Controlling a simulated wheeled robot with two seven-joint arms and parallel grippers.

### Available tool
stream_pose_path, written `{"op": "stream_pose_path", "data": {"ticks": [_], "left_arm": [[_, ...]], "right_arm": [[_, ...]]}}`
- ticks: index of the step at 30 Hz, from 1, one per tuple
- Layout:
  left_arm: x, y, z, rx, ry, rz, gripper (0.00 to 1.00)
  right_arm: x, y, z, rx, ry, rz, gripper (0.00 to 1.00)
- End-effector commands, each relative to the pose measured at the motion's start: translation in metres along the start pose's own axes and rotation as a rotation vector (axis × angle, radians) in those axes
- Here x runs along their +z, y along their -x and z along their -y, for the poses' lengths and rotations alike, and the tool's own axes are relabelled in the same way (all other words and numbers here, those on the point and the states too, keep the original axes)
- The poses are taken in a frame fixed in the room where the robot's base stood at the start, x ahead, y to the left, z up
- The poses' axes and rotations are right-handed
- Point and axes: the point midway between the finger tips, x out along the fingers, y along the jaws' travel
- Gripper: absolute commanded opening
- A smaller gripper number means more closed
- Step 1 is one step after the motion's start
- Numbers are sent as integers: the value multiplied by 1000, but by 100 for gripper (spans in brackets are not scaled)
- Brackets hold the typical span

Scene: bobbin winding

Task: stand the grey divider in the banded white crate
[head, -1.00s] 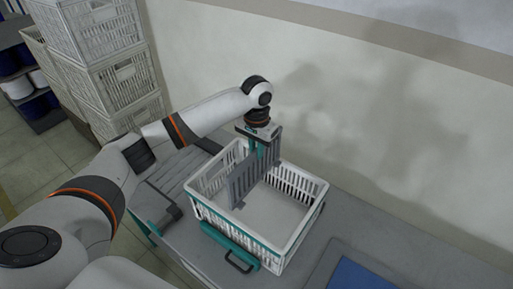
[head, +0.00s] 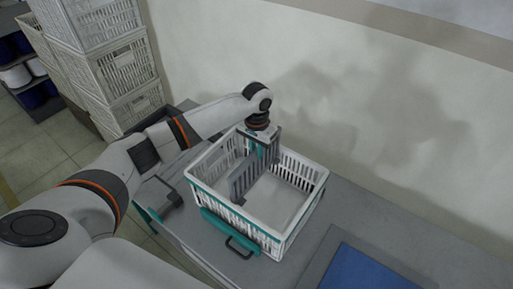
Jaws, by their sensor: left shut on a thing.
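The white crate (head: 292,232) with a teal band and a black handle at its front stands on the grey bench. The grey slatted divider (head: 243,182) is upright inside the crate, crossing its left part from front to back. My left gripper (head: 259,150) points down at the far side of the crate and is shut on the divider's top edge. Part of the gripper's fingers is hidden behind the divider. I cannot tell whether the divider's lower edge touches the crate floor. My right gripper is out of view.
A blue panel in a grey frame (head: 360,272) lies at the bench's front right. A dark clamp-like part (head: 170,192) is at the bench's left edge. Stacked white crates (head: 110,60) stand at the upper left. The wall runs close behind the bench.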

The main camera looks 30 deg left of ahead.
Motion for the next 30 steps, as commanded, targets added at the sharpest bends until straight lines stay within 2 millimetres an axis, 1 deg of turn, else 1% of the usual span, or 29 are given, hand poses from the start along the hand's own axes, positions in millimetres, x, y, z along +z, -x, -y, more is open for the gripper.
{"op": "stream_pose_path", "data": {"ticks": [5, 18, 21, 30], "left_arm": [[-1, -13, 1, -1, -1, -3, 0], [-1, -56, 1, -1, -1, -1, 0], [-1, -60, 0, -1, -1, -1, 0], [0, -60, 0, 0, 0, 0, 0]], "right_arm": [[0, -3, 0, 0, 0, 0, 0], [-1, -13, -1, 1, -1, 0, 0], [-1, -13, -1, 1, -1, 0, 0], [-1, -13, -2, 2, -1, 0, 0]]}}
